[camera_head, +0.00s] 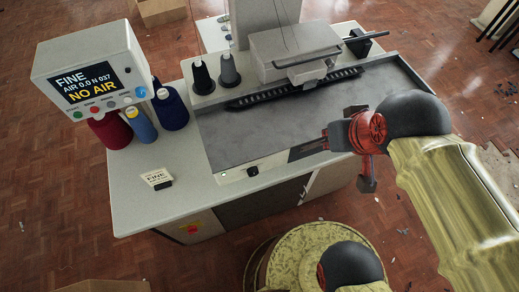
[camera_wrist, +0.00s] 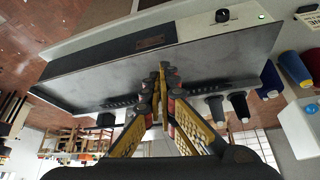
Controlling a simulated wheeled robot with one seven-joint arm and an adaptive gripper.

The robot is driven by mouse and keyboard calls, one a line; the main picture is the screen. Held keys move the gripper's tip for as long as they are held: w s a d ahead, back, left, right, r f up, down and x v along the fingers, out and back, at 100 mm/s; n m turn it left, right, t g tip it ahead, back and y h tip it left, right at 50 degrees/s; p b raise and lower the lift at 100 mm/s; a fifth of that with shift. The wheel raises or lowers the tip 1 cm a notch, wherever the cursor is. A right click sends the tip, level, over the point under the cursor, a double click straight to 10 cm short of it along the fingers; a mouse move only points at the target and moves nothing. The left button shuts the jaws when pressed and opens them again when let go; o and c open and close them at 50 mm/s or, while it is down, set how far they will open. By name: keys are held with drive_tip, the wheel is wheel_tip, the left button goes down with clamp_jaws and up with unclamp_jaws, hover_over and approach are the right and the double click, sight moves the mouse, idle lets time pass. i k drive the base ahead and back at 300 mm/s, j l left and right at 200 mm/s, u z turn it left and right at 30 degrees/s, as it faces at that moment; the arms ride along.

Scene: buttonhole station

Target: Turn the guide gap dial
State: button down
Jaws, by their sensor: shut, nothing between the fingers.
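A small round black knob (camera_head: 252,171), which looks like the dial, is on the pale front edge of the machine bed. The same knob shows at the top of the wrist view (camera_wrist: 222,15). Its markings are too small to read. My gripper (camera_head: 327,137) is to the right of the knob, over the right part of the bed, apart from it. In the wrist view the two yellow fingers (camera_wrist: 163,72) are shut with their tips together and nothing between them.
The machine bed (camera_head: 225,140) is flat and mostly clear. A display box (camera_head: 85,85) reads "FINE" and "NO AIR". Red, yellow-blue and dark blue thread cones (camera_head: 170,110) stand beside it. Dark cones (camera_head: 202,76) and the sewing head (camera_head: 295,52) are at the back.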

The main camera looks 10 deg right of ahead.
sight(252, 171)
drive_tip(key=k+j+u, duration=0.2)
drive_tip(key=k+j, duration=0.4)
drive_tip(key=k+j+u, duration=0.25)
drive_tip(key=k+j, duration=0.3)
drive_tip(key=j, duration=0.1)
